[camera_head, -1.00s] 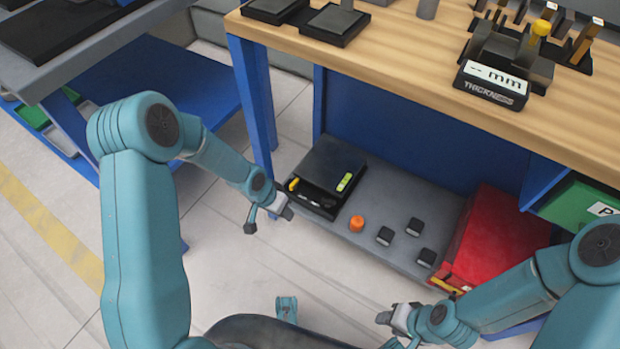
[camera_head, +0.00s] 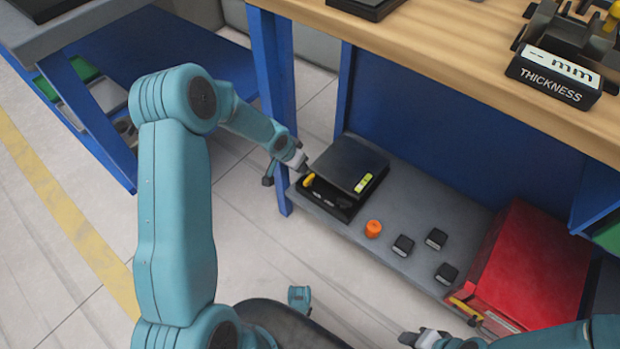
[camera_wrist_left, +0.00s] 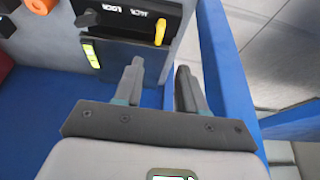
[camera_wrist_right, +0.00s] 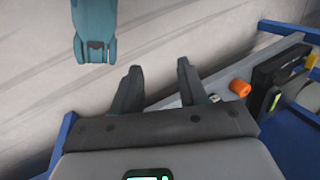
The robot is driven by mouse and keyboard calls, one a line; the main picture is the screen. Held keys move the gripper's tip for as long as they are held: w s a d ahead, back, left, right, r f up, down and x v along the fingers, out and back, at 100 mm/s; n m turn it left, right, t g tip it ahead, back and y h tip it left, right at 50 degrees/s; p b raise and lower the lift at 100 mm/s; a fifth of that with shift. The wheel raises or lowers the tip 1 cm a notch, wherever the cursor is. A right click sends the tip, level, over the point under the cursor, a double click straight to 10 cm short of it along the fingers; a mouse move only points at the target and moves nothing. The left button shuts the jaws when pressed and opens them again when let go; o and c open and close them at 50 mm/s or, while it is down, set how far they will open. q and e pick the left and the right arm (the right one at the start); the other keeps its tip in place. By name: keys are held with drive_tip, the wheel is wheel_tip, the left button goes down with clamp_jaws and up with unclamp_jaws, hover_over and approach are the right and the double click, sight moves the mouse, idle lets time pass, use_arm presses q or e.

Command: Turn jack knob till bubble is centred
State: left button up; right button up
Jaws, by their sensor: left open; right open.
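A black jack stand (camera_head: 346,168) with a slightly tilted top plate sits on the low grey shelf. The yellow jack knob (camera_head: 308,181) is at its left front corner and shows in the left wrist view (camera_wrist_left: 160,32). The yellow-green level vial (camera_head: 363,183) lies on the plate's right side and also shows in the left wrist view (camera_wrist_left: 91,56); I cannot make out where its bubble is. My left gripper (camera_head: 286,168) is open and empty, just left of the stand, apart from the knob. My right gripper (camera_wrist_right: 159,68) is open and empty, low at the bottom right of the head view.
An orange cap (camera_head: 373,229) and several small black blocks (camera_head: 403,245) lie on the shelf (camera_head: 345,237) right of the stand. A red case (camera_head: 530,265) is farther right. A blue bench leg (camera_head: 275,90) stands behind my left gripper. The wooden benchtop (camera_head: 440,60) overhangs the shelf.

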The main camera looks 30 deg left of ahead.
use_arm(q)
drive_tip(key=b+x, duration=0.3)
drive_tip(key=x, duration=1)
drive_tip(key=shift+s+b, duration=0.1)
drive_tip(key=shift+b, duration=0.3)
drive_tip(key=shift+w+f, duration=0.2)
drive_tip(key=shift+f, duration=0.15)
clamp_jaws()
drive_tip(key=shift+r, duration=0.1)
